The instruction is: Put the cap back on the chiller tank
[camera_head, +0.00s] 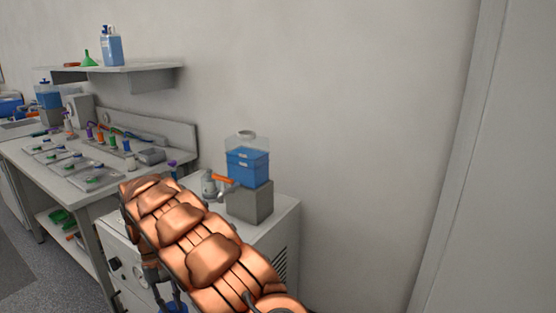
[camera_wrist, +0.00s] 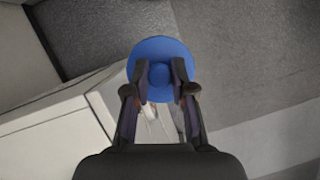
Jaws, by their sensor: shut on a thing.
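The cap (camera_wrist: 160,52) is a round blue disc with a raised knob. My gripper (camera_wrist: 160,80) is shut on that knob, one dark finger on each side, and holds the cap over the floor beside a pale cabinet. In the head view a bit of blue (camera_head: 173,307) at the bottom edge looks like the cap, mostly cut off. The chiller tank (camera_head: 247,166) is a clear box with blue liquid, standing on a grey block.
The grey block (camera_head: 250,202) stands on a white cabinet (camera_head: 275,222) against the wall. A valve with an orange handle (camera_head: 223,179) is left of the block. A bench (camera_head: 75,184) with several trays and bottles is at the left, under a shelf (camera_head: 150,70).

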